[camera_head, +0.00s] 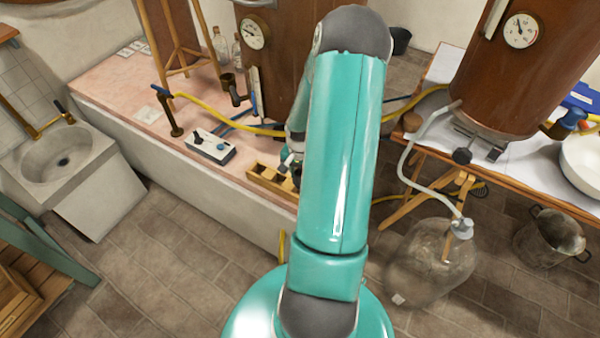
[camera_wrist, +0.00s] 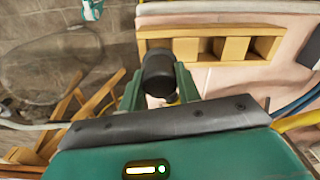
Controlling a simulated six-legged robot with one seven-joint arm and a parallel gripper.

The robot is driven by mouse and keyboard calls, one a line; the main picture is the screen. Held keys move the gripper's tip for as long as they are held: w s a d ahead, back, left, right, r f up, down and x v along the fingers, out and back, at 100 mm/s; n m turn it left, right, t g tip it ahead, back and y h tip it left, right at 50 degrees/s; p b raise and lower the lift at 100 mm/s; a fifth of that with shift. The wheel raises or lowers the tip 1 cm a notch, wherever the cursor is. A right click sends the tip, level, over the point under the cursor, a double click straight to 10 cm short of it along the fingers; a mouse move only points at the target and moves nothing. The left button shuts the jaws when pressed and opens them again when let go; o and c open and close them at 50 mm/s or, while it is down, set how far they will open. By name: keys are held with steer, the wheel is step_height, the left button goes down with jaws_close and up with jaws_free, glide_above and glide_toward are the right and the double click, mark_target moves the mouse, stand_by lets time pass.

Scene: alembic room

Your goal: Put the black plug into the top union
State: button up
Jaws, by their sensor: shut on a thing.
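The black plug (camera_wrist: 158,70) is a short dark cylinder in the wrist view. My gripper (camera_wrist: 158,92) is shut on it, with a green finger on each side. The plug's rounded end points away from the wrist, in front of the left end of the wooden tray. In the head view my gripper is mostly hidden behind my teal arm, near the tray. A dark brass fitting (camera_head: 231,88) with an upturned cup-like end stands out from the left vessel; I cannot tell whether it is the top union. The plug is apart from that fitting.
The compartmented wooden tray (camera_head: 270,180) lies on the pink-topped ledge (camera_head: 150,110), beside a control box (camera_head: 211,146) and yellow and blue hoses. A glass carboy (camera_head: 430,262) stands on the floor at right. The copper-brown vessel (camera_head: 525,75) stands on the right table.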

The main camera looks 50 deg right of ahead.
steer(key=shift+f, duration=2.35)
stand_by(4.2)
steer(key=o, duration=1.1)
steer(key=shift+r, duration=0.15)
